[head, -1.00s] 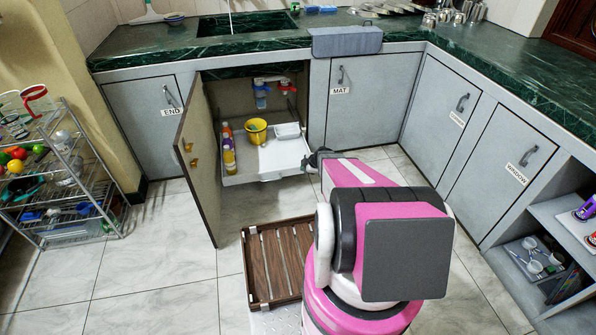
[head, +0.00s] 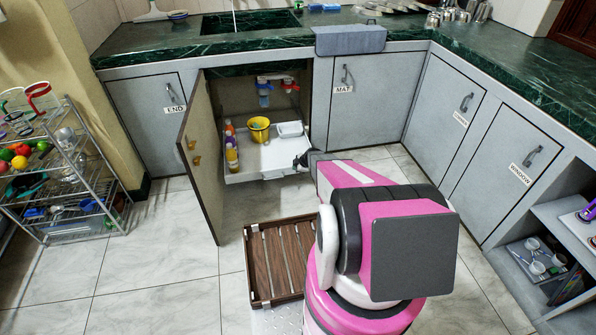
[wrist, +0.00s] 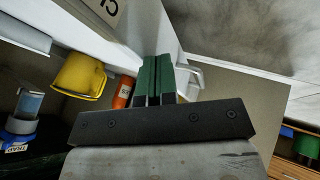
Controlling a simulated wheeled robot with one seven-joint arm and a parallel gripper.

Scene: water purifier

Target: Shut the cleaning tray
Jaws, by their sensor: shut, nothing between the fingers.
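The white cleaning tray (head: 258,157) is pulled out of the open cabinet under the sink. It holds a yellow bucket (head: 259,129), a white tub (head: 290,129) and several bottles (head: 231,150). My gripper (head: 302,160) is at the tray's front right corner, with its fingers together and empty. In the wrist view the closed green fingers (wrist: 155,80) point at the tray's white front wall (wrist: 160,38), with the handle (wrist: 192,78) close beside them. I cannot tell whether they touch it.
The open cabinet door (head: 203,160) stands to the left of the tray. A wooden slatted crate (head: 275,258) lies on the floor in front. A wire rack (head: 68,175) stands at the far left. The floor between rack and door is clear.

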